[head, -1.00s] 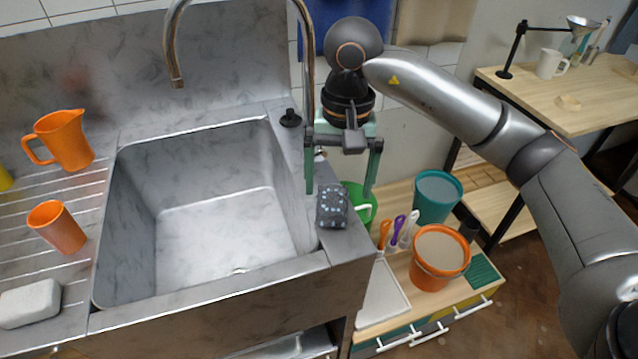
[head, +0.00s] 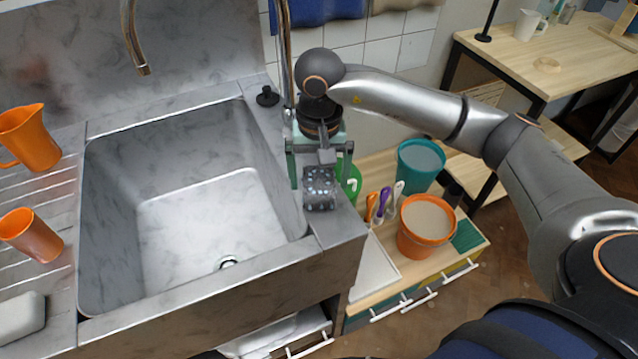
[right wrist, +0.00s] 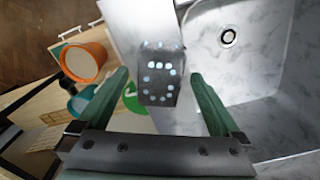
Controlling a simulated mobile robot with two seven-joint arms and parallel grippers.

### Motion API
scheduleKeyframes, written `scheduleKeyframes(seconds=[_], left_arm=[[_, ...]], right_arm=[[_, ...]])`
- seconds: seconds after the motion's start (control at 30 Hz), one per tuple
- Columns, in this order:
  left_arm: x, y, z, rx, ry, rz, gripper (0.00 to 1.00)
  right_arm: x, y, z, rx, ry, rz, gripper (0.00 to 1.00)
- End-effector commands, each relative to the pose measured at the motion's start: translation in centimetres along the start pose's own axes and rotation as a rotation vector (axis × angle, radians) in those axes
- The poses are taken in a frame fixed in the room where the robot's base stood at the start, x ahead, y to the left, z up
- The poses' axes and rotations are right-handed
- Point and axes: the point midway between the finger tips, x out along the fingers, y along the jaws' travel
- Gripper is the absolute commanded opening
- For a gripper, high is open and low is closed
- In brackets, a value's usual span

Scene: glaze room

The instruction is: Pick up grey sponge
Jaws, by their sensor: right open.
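The grey sponge (head: 320,190) is a small dark grey block with pale dots, lying on the right rim of the sink. My right gripper (head: 320,176) is open and points down over it. In the head view its green fingers are on the left and right of the sponge. In the right wrist view the sponge (right wrist: 158,92) shows between the two open fingers (right wrist: 158,76), with a gap on each side. I cannot tell how far the fingertips are above the rim. My left gripper is not in view.
The sink basin (head: 105,210) is left of the sponge. The tap (head: 132,40) rises behind. A green mug (head: 354,184) stands close behind the right finger. A teal bucket (head: 420,165) and orange bucket (head: 425,226) stand lower right. Orange jug (head: 30,138) and cup (head: 32,236) are left.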

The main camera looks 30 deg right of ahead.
Motion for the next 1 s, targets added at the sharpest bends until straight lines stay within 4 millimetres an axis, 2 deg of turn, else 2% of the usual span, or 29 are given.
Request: scheduleKeyframes(seconds=[0.1,0.2,0.47,1.0], left_arm=[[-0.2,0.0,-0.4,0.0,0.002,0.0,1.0],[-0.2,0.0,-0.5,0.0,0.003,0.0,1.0],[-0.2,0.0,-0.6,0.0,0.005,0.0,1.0],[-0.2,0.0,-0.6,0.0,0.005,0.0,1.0]], right_arm=[[1.8,0.1,0.0,0.0,-0.005,0.002,1.0],[2.8,0.1,-0.1,0.0,-0.003,0.001,1.0],[3.1,0.0,-0.1,-0.001,0.0,-0.001,1.0],[3.1,0.0,-0.1,-0.001,0.0,-0.001,0.41]])
